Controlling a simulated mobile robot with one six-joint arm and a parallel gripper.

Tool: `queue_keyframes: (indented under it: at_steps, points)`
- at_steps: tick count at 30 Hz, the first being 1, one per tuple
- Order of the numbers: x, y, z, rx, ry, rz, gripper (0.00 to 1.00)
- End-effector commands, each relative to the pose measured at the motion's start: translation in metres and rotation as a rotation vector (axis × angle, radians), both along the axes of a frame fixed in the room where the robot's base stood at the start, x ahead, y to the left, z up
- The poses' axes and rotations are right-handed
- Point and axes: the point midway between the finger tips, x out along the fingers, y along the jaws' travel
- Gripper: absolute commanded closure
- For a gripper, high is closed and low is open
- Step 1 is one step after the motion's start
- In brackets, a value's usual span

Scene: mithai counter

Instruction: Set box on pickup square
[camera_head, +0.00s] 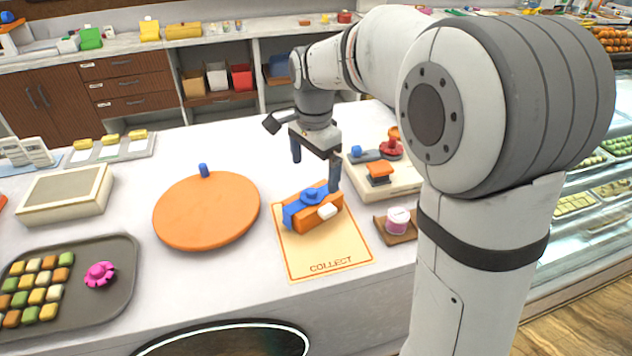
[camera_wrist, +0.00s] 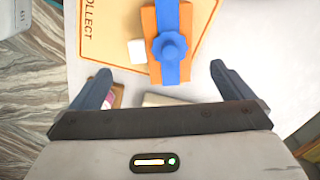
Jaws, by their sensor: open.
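An orange box (camera_head: 322,215) with a blue ribbon and rosette (camera_head: 312,194) rests on the far part of the cream pickup square (camera_head: 322,258), which is marked COLLECT. A small white tag or block (camera_head: 327,211) is at the box's near side. In the wrist view the box (camera_wrist: 149,50) lies on the square (camera_wrist: 108,45), partly cut off by the top edge. My gripper (camera_head: 315,172) is open and empty, above and behind the box. In the wrist view its fingers (camera_wrist: 160,85) are spread wide, apart from the box.
An orange round board (camera_head: 207,212) lies left of the square. A small wooden stand with a pink-and-white jar (camera_head: 398,221) is close on the right. Behind it is a cream tray (camera_head: 400,187) with stamps. A dark sweets tray (camera_head: 122,290) is at front left.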

Motion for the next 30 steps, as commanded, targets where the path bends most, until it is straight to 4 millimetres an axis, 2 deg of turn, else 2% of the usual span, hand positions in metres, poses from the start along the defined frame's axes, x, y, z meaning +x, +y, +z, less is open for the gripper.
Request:
queue_keyframes:
  at_steps: [4,8,14,21,27,30]
  points:
    - [-0.005,-0.005,0.009,0.001,-0.007,0.023,0.0]
    - [-0.027,-0.021,0.015,0.004,-0.036,0.12,0.0]
    - [-0.085,-0.056,0.019,-0.009,-0.107,0.383,0.0]
    - [-0.156,-0.087,0.005,-0.061,-0.187,0.706,0.0]
    - [-0.195,-0.101,-0.012,-0.11,-0.225,0.897,0.0]
    - [-0.204,-0.105,-0.017,-0.125,-0.234,0.946,0.0]
